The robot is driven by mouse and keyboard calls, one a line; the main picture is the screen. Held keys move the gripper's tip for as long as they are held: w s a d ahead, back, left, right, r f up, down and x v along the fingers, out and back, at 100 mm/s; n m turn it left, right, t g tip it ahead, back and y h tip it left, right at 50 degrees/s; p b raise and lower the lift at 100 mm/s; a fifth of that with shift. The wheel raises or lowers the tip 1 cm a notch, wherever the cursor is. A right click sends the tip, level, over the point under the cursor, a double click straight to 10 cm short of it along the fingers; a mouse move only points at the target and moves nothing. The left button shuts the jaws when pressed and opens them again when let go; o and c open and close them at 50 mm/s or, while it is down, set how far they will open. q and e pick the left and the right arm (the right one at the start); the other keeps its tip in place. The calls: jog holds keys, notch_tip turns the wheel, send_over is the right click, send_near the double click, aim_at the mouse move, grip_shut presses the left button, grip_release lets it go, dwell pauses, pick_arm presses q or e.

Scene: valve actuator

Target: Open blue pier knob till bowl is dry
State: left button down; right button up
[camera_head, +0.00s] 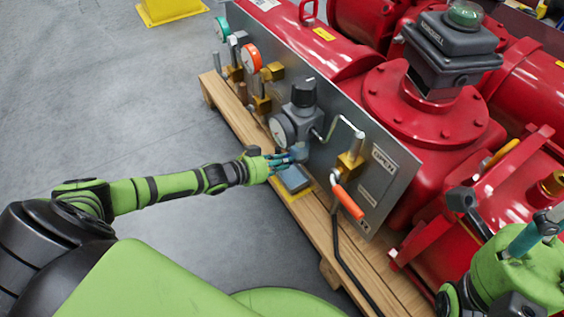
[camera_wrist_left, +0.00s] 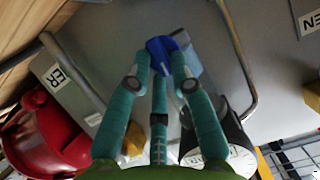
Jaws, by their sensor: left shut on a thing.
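The blue knob (camera_wrist_left: 160,44) sits between my left gripper's teal fingertips (camera_wrist_left: 160,66), which are shut on it. A translucent bowl (camera_wrist_left: 187,62) shows behind the knob in the left wrist view; I cannot tell whether it holds liquid. In the head view my left gripper (camera_head: 285,160) reaches the underside of the grey regulator with a black top (camera_head: 303,97) and hides the knob. My right gripper (camera_head: 525,238) is partly visible at the lower right, with teal fingers; its opening is unclear.
A grey panel (camera_head: 340,150) carries a round gauge (camera_head: 283,130), bent metal pipes and an orange-handled lever (camera_head: 347,201). A shallow grey-blue tray (camera_head: 293,180) lies below on the wooden pallet (camera_head: 318,222). Red machinery (camera_head: 425,110) stands behind.

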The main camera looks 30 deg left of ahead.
pick_arm(q)
jog(key=shift+w+a+f+n, duration=0.1)
jog(key=shift+a+f+n, duration=0.1)
jog(key=shift+a+n, duration=0.15)
dwell(0.3)
jog(key=c, duration=1.3)
grip_release()
jog(key=shift+f, duration=0.1)
jog(key=shift+o, duration=0.9)
jog(key=shift+d, duration=0.1)
jog(key=shift+d, duration=0.1)
jog(key=v, duration=1.2)
